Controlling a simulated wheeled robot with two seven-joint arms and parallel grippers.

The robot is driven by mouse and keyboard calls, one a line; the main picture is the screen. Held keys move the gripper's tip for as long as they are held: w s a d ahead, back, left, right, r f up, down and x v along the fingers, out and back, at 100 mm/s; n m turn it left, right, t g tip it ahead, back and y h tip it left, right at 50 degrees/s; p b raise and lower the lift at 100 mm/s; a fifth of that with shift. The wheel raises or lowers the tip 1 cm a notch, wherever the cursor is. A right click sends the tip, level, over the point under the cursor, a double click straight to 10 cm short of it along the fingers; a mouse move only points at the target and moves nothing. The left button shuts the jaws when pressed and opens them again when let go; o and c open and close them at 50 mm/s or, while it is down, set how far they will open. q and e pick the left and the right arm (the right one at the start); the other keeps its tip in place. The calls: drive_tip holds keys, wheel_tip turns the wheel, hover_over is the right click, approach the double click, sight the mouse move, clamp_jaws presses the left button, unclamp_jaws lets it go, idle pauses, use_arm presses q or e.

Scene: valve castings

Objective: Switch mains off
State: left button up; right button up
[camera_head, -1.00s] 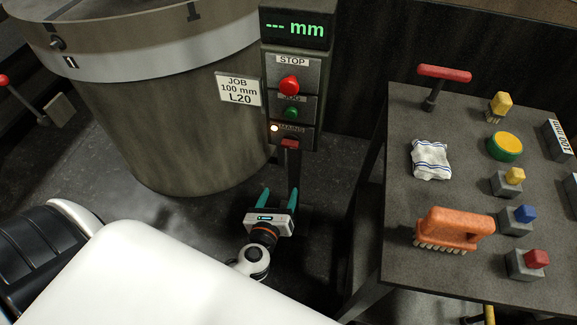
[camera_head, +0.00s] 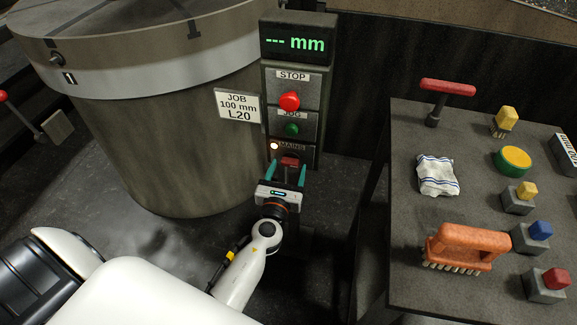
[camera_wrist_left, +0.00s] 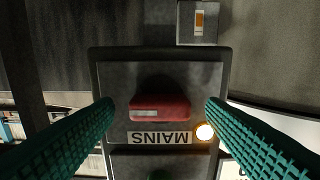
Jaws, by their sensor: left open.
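The red mains switch (camera_head: 290,162) sits on the lowest panel of the control column, under the MAINS label. A lit warm-white lamp (camera_head: 274,146) is beside the label. My left gripper (camera_head: 287,174) is open, with its teal fingers just in front of the switch, one to each side. In the left wrist view the switch (camera_wrist_left: 160,107) appears upside down between the two spread fingers, with clear gaps on both sides. The lamp (camera_wrist_left: 205,132) glows there too, near the right finger. My right gripper is in neither view.
Above the mains panel are a green JOG button (camera_head: 292,129), a red STOP button (camera_head: 289,101) and a display (camera_head: 294,43) reading "--- mm". A large round drum (camera_head: 170,140) stands left. A table (camera_head: 410,205) with a brush, cloth and blocks stands right.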

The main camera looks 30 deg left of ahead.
use_arm(q)
drive_tip(key=shift+w+a, duration=0.15)
drive_tip(key=shift+w, duration=0.55)
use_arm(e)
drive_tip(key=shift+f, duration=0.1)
use_arm(q)
drive_tip(key=c, duration=1)
